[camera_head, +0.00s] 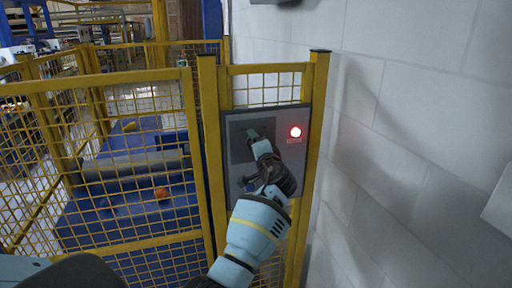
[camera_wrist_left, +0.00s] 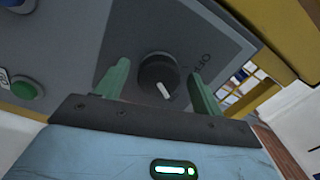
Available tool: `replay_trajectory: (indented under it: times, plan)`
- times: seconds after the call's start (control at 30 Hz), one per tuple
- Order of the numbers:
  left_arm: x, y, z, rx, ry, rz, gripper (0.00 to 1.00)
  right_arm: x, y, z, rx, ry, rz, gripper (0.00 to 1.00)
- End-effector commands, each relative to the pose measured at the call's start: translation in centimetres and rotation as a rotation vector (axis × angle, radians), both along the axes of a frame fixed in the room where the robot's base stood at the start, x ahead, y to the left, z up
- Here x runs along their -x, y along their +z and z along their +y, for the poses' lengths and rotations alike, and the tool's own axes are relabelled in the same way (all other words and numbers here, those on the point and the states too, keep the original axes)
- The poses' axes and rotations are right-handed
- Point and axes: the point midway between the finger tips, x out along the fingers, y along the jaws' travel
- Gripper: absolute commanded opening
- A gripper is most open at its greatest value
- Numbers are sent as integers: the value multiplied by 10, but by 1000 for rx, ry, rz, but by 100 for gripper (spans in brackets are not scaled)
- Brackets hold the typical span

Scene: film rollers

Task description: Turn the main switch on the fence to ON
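The main switch is a round dark knob (camera_wrist_left: 158,75) with a white mark, set in a dark square on the grey panel (camera_head: 287,165) fixed to the yellow fence. In the left wrist view the white mark points down and slightly right, and a partly hidden label by the knob seems to read OFF. My left gripper (camera_wrist_left: 160,86) is open, with one green finger on each side of the knob and visible gaps to it. In the head view my left gripper (camera_head: 252,134) reaches the panel's dark square and hides the knob. My right gripper is not in view.
A lit red lamp (camera_head: 295,132) is on the panel's upper right. A green button (camera_wrist_left: 27,89) shows in the left wrist view. Yellow mesh fence (camera_head: 195,150) stands left of the panel, a white block wall (camera_head: 400,130) right. Blue machinery (camera_head: 130,195) lies behind the fence.

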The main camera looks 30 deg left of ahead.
Motion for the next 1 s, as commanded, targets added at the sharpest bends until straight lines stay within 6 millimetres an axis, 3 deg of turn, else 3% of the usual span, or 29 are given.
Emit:
replay_trajectory:
  times: [0.27,0.7,1.0]
  plan:
    - [4,0,-6,1,-2,0,68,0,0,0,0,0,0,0]
    - [44,-2,-53,1,-1,1,68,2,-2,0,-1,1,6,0]
    - [51,0,-60,1,0,-1,68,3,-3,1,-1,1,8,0]
